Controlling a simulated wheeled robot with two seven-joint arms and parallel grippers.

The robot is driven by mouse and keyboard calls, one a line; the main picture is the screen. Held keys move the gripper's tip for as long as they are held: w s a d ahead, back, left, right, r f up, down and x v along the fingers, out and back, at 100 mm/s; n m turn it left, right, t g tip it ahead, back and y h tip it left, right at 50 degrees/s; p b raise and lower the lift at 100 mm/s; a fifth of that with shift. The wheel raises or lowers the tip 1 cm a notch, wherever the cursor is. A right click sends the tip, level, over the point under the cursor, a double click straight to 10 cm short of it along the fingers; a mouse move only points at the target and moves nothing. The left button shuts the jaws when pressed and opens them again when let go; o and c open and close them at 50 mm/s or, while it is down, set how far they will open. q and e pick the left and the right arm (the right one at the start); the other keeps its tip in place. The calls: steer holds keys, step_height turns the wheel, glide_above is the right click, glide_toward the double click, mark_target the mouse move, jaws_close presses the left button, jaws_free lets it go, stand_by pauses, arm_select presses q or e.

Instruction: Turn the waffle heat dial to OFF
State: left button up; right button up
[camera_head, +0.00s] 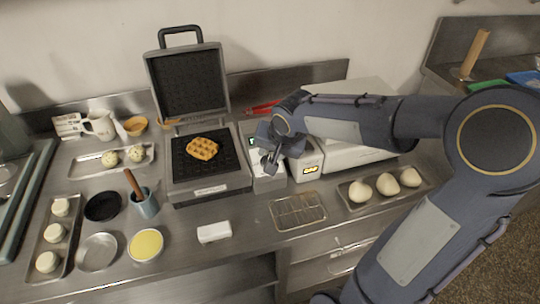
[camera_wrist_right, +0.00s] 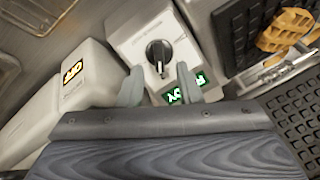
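The waffle heat dial is a round black knob (camera_wrist_right: 159,53) on a white control box (camera_wrist_right: 143,30) in the right wrist view. A pale pointer mark shows on its lower edge in that view; the lettering around it is too small to read. A lit green display (camera_wrist_right: 188,91) sits on the same box. My right gripper (camera_wrist_right: 160,82) is open and empty, its two fingers apart just short of the dial. In the head view my right gripper (camera_head: 270,160) is over the control box (camera_head: 270,184) and hides the dial. My left gripper is not in view.
The open waffle iron (camera_head: 187,184) with a waffle (camera_head: 202,149) stands left of the control box. A white unit with a yellow display (camera_head: 311,170) is close on its right.

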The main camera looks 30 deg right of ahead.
steer(key=shift+x, duration=1.1)
jaws_close()
